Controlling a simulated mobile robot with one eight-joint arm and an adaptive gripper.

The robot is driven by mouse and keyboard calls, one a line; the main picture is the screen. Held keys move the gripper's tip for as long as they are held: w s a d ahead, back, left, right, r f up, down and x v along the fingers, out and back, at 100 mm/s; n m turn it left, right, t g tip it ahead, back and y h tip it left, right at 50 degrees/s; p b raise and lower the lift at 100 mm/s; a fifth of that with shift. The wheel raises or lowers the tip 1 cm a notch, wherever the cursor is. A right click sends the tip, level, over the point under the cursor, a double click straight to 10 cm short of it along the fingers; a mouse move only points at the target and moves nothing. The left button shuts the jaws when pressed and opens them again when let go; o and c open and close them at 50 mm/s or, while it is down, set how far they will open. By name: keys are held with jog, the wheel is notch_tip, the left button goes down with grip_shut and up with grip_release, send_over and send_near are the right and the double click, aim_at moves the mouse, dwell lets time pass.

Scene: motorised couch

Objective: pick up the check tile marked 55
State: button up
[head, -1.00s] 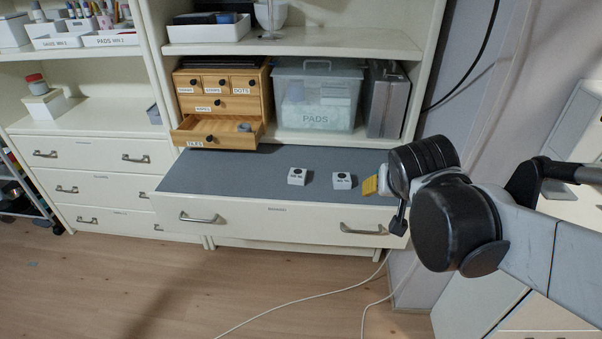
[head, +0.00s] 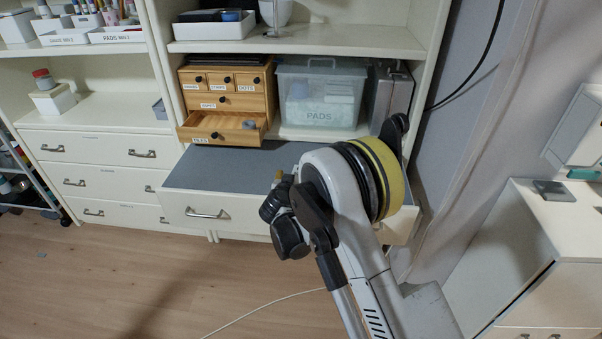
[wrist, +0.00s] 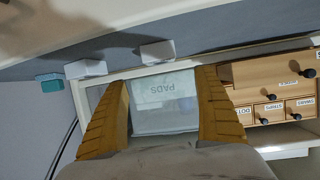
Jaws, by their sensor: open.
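My gripper (wrist: 162,82) is open and empty, its two yellow ridged fingers wide apart in the wrist view. In the head view my arm hides most of it, above the pulled-out grey-topped drawer (head: 225,168). No mark 55 is legible. Two white blocks, one (wrist: 86,68) and another (wrist: 157,52), show beyond the fingers in the wrist view; a small teal block (wrist: 50,82) is beside them. The head view hides the white blocks behind my arm. The small wooden drawer labelled TILES (head: 222,127) is open, with a grey-blue piece (head: 249,125) inside.
The wooden drawer unit (head: 245,102) stands left of the clear PADS bin (head: 318,95), which also shows between my fingers. A grey case (head: 392,100) stands right of the bin. A shelf (head: 300,45) overhangs them. A white cabinet (head: 540,240) is at the right.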

jog(key=b+x, duration=0.1)
jog(key=x, duration=0.4)
jog(key=shift+d+f+b, duration=0.1)
jog(key=shift+f+b, duration=0.05)
jog(key=shift+b, duration=0.15)
jog(key=b+x, duration=0.1)
jog(key=x, duration=0.1)
jog(key=b+x, duration=0.2)
jog(key=x, duration=0.1)
jog(key=shift+f, duration=0.4)
jog(key=c, duration=1.4)
